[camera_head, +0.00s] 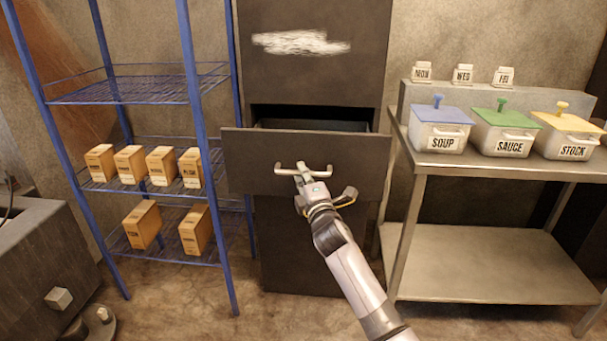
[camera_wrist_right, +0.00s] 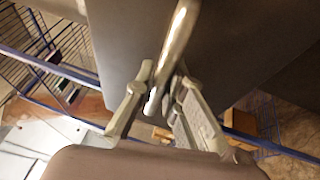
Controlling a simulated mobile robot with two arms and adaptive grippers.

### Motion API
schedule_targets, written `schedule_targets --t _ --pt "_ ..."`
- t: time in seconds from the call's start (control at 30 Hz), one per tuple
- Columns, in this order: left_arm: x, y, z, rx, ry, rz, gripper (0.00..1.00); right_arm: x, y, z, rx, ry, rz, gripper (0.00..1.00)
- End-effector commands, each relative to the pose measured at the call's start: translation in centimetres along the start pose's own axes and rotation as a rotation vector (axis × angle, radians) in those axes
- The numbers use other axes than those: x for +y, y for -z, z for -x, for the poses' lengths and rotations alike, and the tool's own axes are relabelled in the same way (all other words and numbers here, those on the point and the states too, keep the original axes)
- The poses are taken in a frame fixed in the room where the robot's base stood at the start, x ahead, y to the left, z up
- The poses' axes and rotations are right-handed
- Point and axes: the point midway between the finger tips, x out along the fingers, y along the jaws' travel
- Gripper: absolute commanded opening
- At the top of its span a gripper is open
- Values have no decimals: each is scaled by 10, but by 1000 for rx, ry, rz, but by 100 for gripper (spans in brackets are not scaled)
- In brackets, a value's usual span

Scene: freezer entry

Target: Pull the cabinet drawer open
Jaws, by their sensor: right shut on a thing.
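The dark cabinet (camera_head: 320,80) stands in the middle of the head view. Its drawer (camera_head: 245,160) is partly open, with the front standing out from the cabinet and a dark gap above it. The drawer's metal bar handle (camera_head: 287,171) runs across the front. My right gripper (camera_head: 303,172) is shut on the handle. In the right wrist view the handle (camera_wrist_right: 178,40) passes between the two fingers of my right gripper (camera_wrist_right: 163,92), in front of the grey drawer front (camera_wrist_right: 125,40). My left gripper is in neither view.
A blue wire rack (camera_head: 190,90) with several cardboard boxes stands close on the left. A steel table (camera_head: 490,165) with lidded containers (camera_head: 440,135) labelled SOUP, SAUCE and STOCK stands on the right. Bare floor shows in front of the rack.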

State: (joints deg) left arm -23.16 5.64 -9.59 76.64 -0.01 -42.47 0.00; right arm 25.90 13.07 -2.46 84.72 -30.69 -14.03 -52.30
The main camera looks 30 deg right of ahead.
Motion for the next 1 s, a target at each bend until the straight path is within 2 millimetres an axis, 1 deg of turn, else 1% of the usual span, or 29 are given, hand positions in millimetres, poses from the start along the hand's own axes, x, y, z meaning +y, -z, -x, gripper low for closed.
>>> schedule_targets --t 0.17,0.2,0.5,0.77,0.83,0.93,1.0 --pt "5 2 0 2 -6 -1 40 0 0 0 0 0 -3 0" --pt "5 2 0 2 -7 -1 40 0 0 0 0 0 -3 12" --pt "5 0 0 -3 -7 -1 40 0 0 0 0 0 -2 32" --pt "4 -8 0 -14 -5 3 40 0 0 0 0 0 -1 32" --pt "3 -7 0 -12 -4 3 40 0 0 2 0 0 0 32" --pt "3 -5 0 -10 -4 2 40 -1 0 11 0 2 0 32" --pt "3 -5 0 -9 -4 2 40 -2 0 22 1 1 0 32"
